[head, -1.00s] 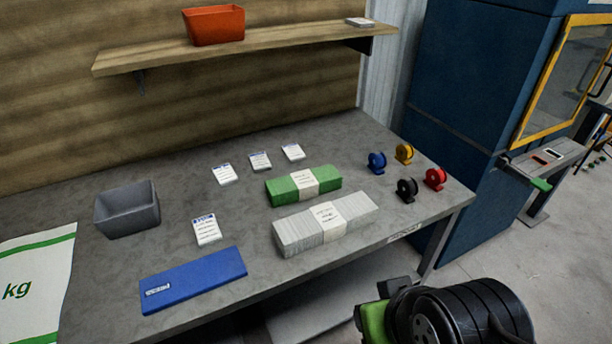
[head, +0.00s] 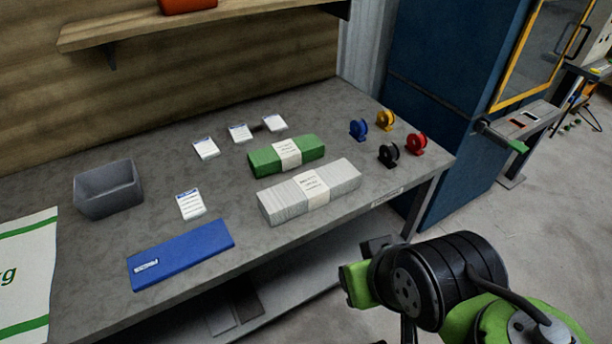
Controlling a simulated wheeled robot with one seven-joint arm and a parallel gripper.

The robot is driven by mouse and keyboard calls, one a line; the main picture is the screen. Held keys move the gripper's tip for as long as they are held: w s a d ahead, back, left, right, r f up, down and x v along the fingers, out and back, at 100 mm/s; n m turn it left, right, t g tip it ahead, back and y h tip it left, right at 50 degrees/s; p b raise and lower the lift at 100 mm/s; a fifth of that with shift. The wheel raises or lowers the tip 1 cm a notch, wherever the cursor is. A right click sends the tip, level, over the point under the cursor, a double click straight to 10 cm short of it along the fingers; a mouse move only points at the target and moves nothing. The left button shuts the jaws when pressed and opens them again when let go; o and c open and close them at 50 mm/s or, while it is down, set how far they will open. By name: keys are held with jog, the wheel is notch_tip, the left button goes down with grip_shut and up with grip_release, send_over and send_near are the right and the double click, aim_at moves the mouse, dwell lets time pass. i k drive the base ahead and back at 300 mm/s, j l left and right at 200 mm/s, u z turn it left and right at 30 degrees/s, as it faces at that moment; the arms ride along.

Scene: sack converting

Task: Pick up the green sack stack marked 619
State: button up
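A green sack stack (head: 262,162) with a white paper band lies flat on the grey workbench, toward the back of its middle. The print on the band is too small to read, so I cannot confirm the number 619. A white-grey sack stack (head: 340,180), also banded, lies just in front of it, nearer the bench's front edge. My arm shows at the lower right, in front of the bench and apart from both stacks. My gripper's fingertips cannot be made out, and whether it is open or shut does not show.
On the bench (head: 300,235) are a blue folder (head: 190,250), a grey bin (head: 108,190), several label cards (head: 190,204) and several coloured tape reels (head: 417,144). A wooden shelf (head: 120,38) with an orange bin (head: 188,5) hangs above. A blue cabinet (head: 440,110) stands right.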

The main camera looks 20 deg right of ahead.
aim_at(284, 156)
jog(key=i+l+u, duration=0.55)
jog(key=l+u, duration=0.25)
jog(key=l, duration=0.15)
jog(key=i+l+u, duration=0.15)
jog(key=l+u, duration=0.15)
jog(key=l, duration=0.1)
